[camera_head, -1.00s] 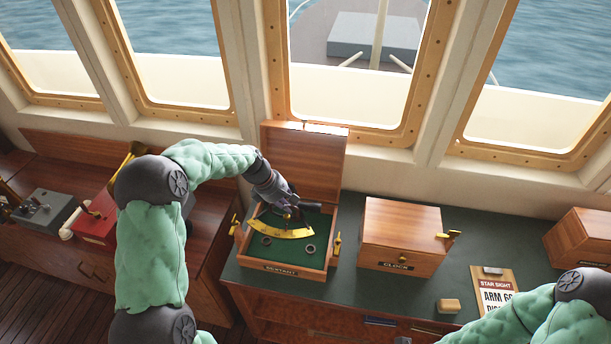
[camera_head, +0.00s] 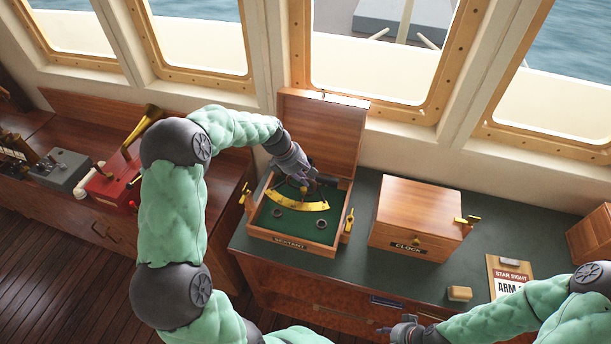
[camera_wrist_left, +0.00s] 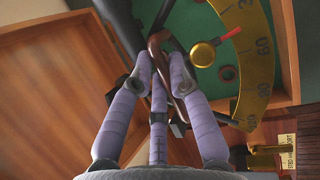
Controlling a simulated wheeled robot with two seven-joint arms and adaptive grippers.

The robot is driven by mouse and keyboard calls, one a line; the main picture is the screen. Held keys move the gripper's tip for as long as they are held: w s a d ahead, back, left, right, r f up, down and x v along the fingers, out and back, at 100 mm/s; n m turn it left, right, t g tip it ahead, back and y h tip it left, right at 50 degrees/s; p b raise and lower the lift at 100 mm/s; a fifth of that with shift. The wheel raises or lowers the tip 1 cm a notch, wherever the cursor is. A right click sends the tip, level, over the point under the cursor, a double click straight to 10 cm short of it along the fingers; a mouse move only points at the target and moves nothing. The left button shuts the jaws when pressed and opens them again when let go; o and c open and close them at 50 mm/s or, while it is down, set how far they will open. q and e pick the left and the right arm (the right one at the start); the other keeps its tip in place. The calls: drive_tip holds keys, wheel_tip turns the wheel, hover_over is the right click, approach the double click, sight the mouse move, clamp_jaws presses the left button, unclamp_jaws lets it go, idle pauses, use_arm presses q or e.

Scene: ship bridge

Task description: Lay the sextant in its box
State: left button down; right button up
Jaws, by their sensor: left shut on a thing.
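The sextant (camera_head: 297,203), with a yellow brass arc, is over the green-lined inside of the open wooden box (camera_head: 290,243) labelled SEXTANT. In the left wrist view its arc (camera_wrist_left: 262,70) and red-marked index arm show close up. My left gripper (camera_head: 306,186) is shut on the sextant's curved brown handle (camera_wrist_left: 158,48). I cannot tell whether the sextant touches the box floor. The box's lid (camera_head: 318,130) stands open at the back. My right gripper (camera_head: 403,331) is low in the head view, away from the box; its finger state is unclear.
A closed wooden clock box (camera_head: 415,220) stands right of the sextant box. Brass latches (camera_head: 348,222) stick out at the box's sides. A red device (camera_head: 112,187) stands on the left counter.

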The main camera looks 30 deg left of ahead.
use_arm(q)
wheel_tip(320, 180, down, 2)
drive_tip(key=shift+w+f+b, duration=0.1)
drive_tip(key=shift+b, duration=0.7)
drive_tip(key=shift+f+b, duration=1.2)
drive_tip(key=shift+f, duration=1.2)
drive_tip(key=shift+w+r+b, duration=0.1)
drive_tip(key=shift+w+b, duration=0.05)
drive_tip(key=shift+b, duration=0.15)
drive_tip(key=shift+s+f, duration=0.2)
drive_tip(key=shift+f, duration=0.1)
drive_tip(key=shift+f+t+b, duration=0.3)
drive_tip(key=shift+f+b, duration=0.05)
drive_tip(key=shift+f, duration=0.75)
idle(0.6)
